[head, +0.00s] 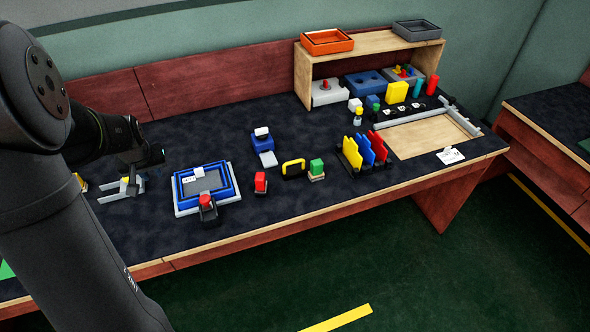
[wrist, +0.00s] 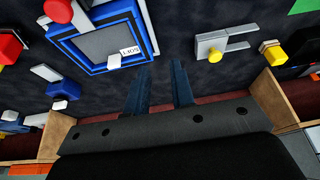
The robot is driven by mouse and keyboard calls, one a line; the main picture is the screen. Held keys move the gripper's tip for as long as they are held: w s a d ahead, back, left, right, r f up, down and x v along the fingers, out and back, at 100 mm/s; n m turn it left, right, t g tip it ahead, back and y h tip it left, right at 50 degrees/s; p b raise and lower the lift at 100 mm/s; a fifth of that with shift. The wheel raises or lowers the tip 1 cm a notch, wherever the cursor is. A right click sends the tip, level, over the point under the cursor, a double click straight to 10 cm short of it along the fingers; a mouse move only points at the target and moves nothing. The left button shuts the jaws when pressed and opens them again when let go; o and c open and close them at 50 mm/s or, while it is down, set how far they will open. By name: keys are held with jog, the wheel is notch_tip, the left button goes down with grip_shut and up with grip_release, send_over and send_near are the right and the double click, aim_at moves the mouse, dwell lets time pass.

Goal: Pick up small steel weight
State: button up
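I cannot pick out a small steel weight for certain in either view. A grey metal fixture with a yellow knob (wrist: 222,44) lies on the dark table in the wrist view, right of my gripper. In the head view, a grey metal piece (head: 117,193) shows beside my gripper at the left, partly hidden by it. My gripper (wrist: 161,68) is open, with its two dark fingers apart and only table between them. It points down over the dark table, beside the blue-rimmed tray (wrist: 63,43).
The tray also shows in the head view (head: 176,198), with a white label (head: 193,174) in it. A wooden shelf (head: 375,42) stands at the back.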

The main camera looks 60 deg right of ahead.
jog(key=n+g+h, duration=0.5)
jog(key=n+h, duration=0.2)
jog(key=n, duration=0.8)
send_near(293, 162)
jog(key=x, duration=0.5)
jog(key=shift+w+f, duration=0.1)
jog(key=shift+w, duration=0.3)
jog(key=shift+s+x, duration=0.15)
jog(key=shift+x, duration=1.3)
jog(key=shift+s+x, duration=0.2)
jog(key=shift+x, duration=1.25)
grip_shut()
